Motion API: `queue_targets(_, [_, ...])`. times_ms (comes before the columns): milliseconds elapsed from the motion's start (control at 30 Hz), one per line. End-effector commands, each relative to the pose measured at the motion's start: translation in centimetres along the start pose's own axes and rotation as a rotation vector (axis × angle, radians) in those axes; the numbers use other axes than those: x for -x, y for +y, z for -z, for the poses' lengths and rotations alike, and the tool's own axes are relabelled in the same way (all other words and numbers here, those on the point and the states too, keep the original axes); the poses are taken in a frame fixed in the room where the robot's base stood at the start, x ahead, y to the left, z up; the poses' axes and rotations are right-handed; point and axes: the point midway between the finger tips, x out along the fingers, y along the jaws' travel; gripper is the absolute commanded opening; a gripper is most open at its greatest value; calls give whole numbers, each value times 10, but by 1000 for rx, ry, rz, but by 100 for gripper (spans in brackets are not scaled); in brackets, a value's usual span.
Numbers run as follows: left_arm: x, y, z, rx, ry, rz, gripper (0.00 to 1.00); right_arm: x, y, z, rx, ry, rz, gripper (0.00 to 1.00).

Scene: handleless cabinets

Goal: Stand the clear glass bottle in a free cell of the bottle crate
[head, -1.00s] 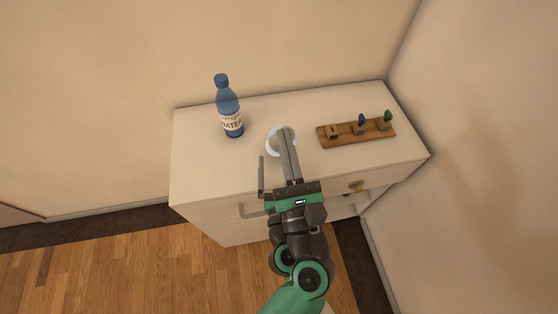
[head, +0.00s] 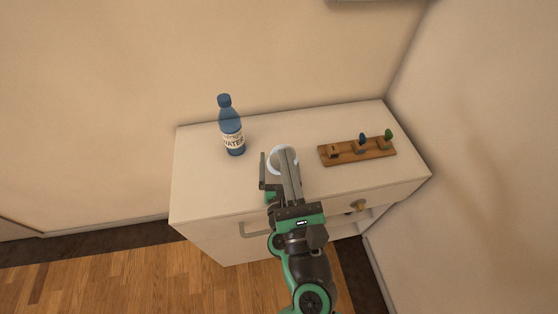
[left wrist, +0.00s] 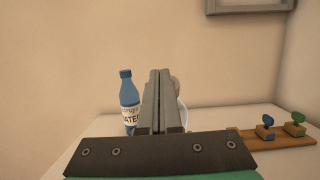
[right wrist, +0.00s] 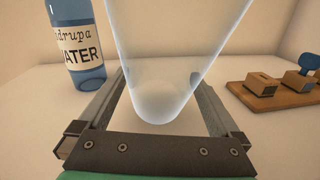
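The clear glass bottle (head: 272,154) stands on the cabinet top, mostly hidden behind my left gripper (head: 284,150) in the head view. The right wrist view shows the glass bottle (right wrist: 160,105) close up between the spread fingers of my right gripper (right wrist: 158,80). I cannot tell if either finger touches it. One right finger shows left of the bottle in the head view. My left gripper's fingers (left wrist: 160,75) are together, with nothing seen between them, in front of the bottle from the head camera. No bottle crate shows in any view.
A blue water bottle (head: 232,132) stands to the left on the white cabinet top (head: 195,185). A wooden board (head: 345,154) with small blocks and blue and green pieces lies to the right. Walls close off the back and right.

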Motion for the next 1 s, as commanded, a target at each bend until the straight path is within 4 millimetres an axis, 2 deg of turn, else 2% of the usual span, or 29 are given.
queue_targets(33, [2,1,13,-8,26,0,0,0,0,1,0,0,0,89])
queue_targets(500, [2,1,13,-8,26,0,0,0,0,1,0,0,0,5])
queue_targets(533, [2,1,13,-8,26,0,0,0,0,1,0,0,0,2])
queue_targets(1000, [-2,0,-3,-5,18,1,0,0,0,2,0,1,0,2])
